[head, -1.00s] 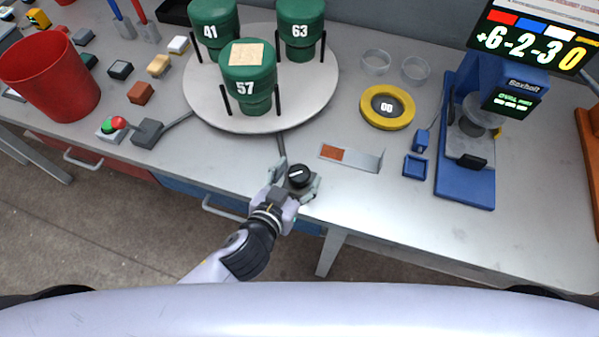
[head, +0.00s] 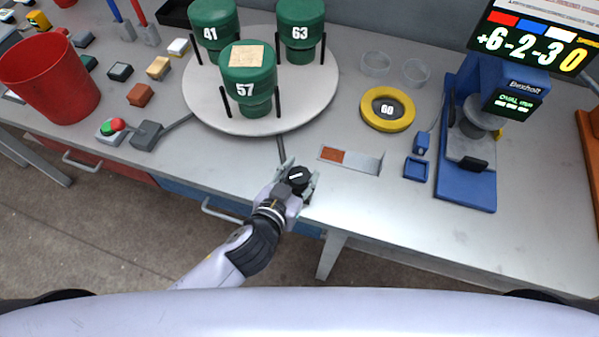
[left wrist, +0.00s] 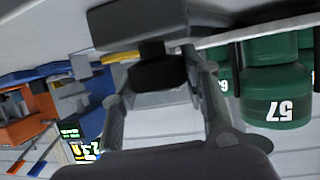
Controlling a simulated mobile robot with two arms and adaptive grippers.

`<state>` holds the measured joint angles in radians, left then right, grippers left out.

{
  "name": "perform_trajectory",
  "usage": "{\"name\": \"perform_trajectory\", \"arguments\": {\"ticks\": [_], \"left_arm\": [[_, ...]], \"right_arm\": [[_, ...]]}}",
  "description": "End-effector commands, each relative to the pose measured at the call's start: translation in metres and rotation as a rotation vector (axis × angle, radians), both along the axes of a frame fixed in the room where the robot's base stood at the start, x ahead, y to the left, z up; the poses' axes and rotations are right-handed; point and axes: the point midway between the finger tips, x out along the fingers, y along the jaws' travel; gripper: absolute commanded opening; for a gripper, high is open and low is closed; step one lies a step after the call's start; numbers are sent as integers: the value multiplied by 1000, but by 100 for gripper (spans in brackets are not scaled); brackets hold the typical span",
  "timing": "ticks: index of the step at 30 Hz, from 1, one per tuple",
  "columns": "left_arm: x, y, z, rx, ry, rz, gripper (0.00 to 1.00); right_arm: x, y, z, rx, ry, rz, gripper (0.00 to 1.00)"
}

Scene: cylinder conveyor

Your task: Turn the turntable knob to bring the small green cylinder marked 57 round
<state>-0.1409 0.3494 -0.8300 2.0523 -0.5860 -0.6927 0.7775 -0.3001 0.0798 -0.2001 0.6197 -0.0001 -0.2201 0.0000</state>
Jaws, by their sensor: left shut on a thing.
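The black turntable knob (head: 297,178) sits at the front edge of the table, with a white line on its top. My left gripper (head: 297,183) is shut on the knob, its fingers on either side. The knob also shows dark between the fingers in the left wrist view (left wrist: 157,75). The green cylinder marked 57 (head: 248,75) stands at the front of the round light turntable (head: 210,112), a tan square on its top. It shows at the right of the left wrist view (left wrist: 275,95). Cylinders 41 (head: 213,28) and 63 (head: 300,28) stand behind it. My right gripper is not in view.
A red bin (head: 50,80), a red-green button box (head: 112,129) and small blocks lie left.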

Motion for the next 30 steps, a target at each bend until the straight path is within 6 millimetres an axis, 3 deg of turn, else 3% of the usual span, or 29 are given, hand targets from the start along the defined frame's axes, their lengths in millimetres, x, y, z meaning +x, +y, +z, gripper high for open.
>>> {"name": "perform_trajectory", "arguments": {"ticks": [6, 14, 29, 30], "left_arm": [[0, -1, 0, -2, 1, -1, 13], [0, 0, 4, 2, 3, -105, 13], [0, -1, 0, -3, 0, -153, 13], [0, -1, 0, -3, 0, -153, 44]], "right_arm": [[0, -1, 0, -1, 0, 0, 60], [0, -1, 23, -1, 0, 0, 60], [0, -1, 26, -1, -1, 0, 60], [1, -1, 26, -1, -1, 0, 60]]}}
